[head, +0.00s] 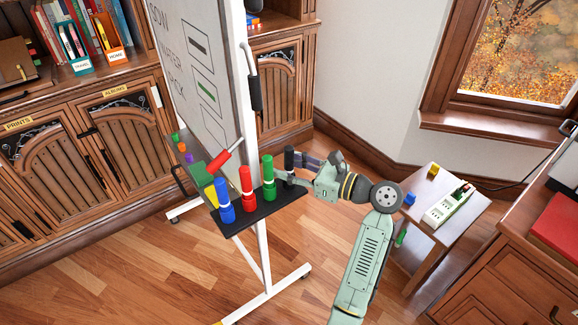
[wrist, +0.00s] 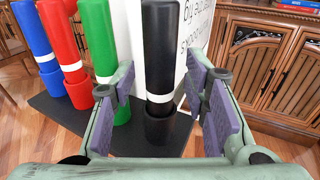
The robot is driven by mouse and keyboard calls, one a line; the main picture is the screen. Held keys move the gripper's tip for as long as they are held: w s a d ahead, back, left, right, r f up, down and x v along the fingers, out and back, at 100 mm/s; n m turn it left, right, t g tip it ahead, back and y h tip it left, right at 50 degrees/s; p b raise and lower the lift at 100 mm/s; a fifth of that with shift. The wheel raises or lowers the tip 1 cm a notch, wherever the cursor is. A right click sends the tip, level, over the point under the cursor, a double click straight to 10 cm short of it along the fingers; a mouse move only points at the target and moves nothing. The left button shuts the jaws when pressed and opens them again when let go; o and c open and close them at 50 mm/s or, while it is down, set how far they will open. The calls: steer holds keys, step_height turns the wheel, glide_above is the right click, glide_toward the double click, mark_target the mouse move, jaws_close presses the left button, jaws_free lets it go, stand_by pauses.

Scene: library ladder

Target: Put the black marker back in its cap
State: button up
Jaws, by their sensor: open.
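The black marker (head: 289,158) stands upright at the right end of the black tray on the whiteboard. In the wrist view the black marker (wrist: 165,50) has a white band, with the black cap (wrist: 167,126) below it on the tray. The marker's lower end appears to sit in the cap; how deep I cannot tell. My gripper (head: 296,171) is at the marker, and in the wrist view its open fingers (wrist: 160,92) lie either side of it. A gap shows on both sides.
Blue (head: 225,201), red (head: 248,188) and green (head: 268,177) markers stand in a row on the black tray (head: 264,217), left of the black one. The whiteboard (head: 195,75) rises behind. A small table (head: 452,207) stands right of my arm.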

steer(key=v, duration=1.2)
steer(key=shift+s, duration=0.1)
